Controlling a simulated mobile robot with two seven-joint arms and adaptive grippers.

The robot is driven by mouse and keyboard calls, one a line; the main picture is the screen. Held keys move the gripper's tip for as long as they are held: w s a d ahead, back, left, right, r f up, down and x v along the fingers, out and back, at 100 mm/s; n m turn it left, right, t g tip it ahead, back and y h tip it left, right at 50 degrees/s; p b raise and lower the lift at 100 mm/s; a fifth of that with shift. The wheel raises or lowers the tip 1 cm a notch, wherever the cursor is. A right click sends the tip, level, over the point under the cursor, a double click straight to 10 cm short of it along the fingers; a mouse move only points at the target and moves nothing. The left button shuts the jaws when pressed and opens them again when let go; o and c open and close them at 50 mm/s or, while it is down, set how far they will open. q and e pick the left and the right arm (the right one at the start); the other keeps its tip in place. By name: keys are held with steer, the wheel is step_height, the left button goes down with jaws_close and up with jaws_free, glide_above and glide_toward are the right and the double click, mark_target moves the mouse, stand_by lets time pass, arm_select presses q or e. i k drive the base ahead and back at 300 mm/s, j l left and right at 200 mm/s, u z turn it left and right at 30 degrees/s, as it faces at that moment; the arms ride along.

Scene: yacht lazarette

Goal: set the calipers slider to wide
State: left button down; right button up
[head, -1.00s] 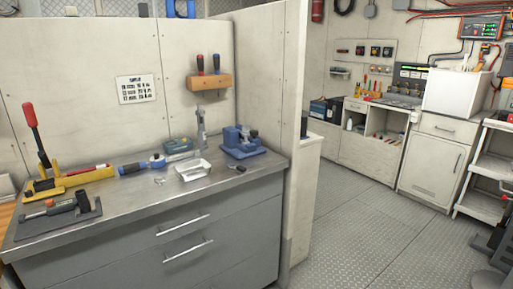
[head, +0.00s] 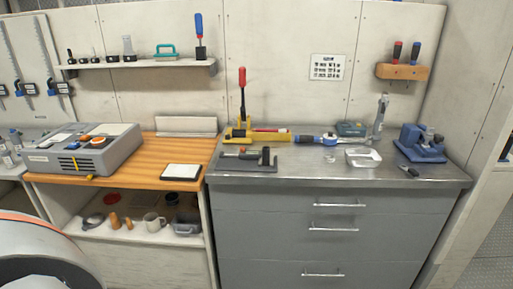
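No gripper of mine is in the head view. I cannot tell for certain which thing is the calipers. Long pale bars with black-and-blue sliders (head: 60,88) hang on the wall at the far left and are cut by the picture edge. A slim grey metal tool (head: 380,116) stands upright at the back right of the steel-topped bench (head: 300,176). Both are too small here to read a slider setting.
A grey device (head: 85,150) and a white-topped pad (head: 182,172) sit on the wooden bench. A red-handled yellow tool (head: 243,130), a white tray (head: 363,157) and a blue vise-like tool (head: 420,143) stand on the steel bench. A large white rounded object (head: 35,228) fills the lower left corner.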

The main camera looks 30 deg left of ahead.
mark_target(244, 154)
steer(key=k+j+u, duration=0.1)
steer(key=u, duration=0.9)
steer(key=k+j, duration=0.05)
